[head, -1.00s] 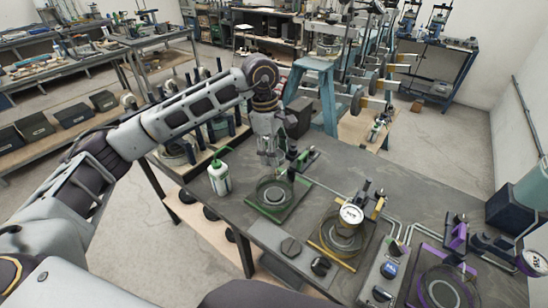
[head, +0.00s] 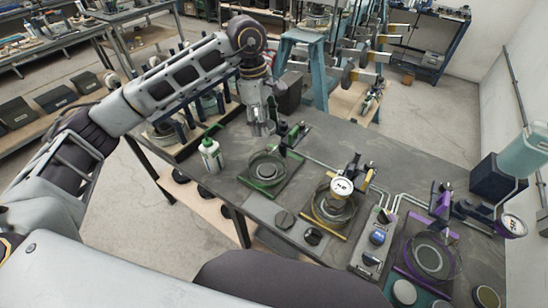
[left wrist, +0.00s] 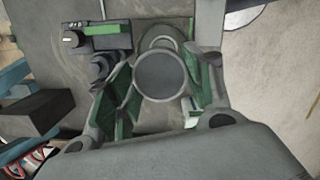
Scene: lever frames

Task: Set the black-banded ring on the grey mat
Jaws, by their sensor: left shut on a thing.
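My left gripper (head: 262,130) hangs above the bench just behind the green-framed station (head: 285,184). In the left wrist view its fingers (left wrist: 158,90) are closed on a round grey piece (left wrist: 160,75). I see this piece face-on, so I cannot tell whether it has a black band. A pale ring-like shape shows partly behind it. A flat grey plate (head: 258,208), perhaps the grey mat, lies at the bench's front edge with a dark disc (head: 284,219) and a dark knob-like piece (head: 313,236) on it. My right gripper is not in view.
A white bottle with a green cap (head: 210,155) stands left of the green station. A yellow station with a gauge (head: 342,187) and a purple station (head: 430,255) stand to the right. Loose round pieces (head: 404,292) lie at the lower right.

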